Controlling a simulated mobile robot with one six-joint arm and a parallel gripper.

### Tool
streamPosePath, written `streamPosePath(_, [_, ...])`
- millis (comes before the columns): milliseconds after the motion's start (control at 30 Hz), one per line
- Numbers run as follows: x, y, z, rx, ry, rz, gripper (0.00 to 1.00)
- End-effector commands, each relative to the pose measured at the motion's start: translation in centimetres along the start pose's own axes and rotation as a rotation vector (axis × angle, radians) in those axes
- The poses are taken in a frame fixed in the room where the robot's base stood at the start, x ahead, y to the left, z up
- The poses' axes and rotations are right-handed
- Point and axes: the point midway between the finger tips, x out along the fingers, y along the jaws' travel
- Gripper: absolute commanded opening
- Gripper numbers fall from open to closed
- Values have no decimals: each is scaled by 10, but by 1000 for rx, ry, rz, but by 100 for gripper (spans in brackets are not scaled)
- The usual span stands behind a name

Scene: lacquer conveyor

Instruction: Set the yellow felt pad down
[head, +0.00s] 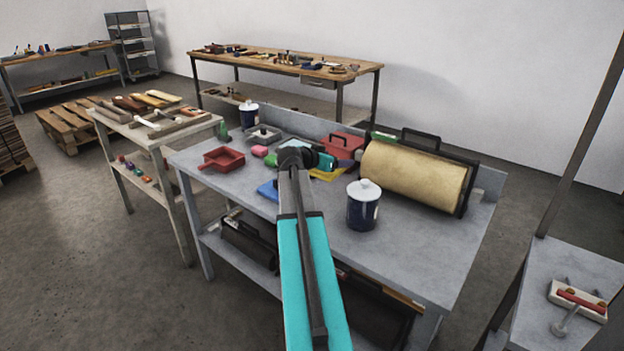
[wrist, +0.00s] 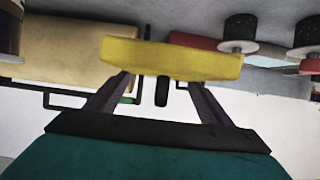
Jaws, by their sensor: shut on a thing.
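My gripper (wrist: 163,78) is shut on the yellow felt pad (wrist: 172,58), which lies across both fingertips in the wrist view. The pad looks flat and thick, with its long side across the picture. In the head view, yellow (head: 330,174) shows beside my gripper, over the middle of the grey table (head: 400,240). My arm hides part of that area. I cannot tell from these views whether the pad touches the table.
A dark jar with a white lid (head: 363,205) stands close right. Behind it is a large tan roller (head: 415,178). A red case (head: 342,146), blue pad (head: 267,190), pink piece (head: 259,151) and red tray (head: 222,158) lie around. The table's front right is clear.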

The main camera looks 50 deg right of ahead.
Motion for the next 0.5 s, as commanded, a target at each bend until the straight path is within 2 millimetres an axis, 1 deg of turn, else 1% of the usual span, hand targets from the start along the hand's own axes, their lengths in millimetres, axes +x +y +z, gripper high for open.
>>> streamPosePath(333, [1, 2, 0, 1, 0, 3, 52])
streamPosePath(500, [4, 2, 7, 1, -1, 3, 52])
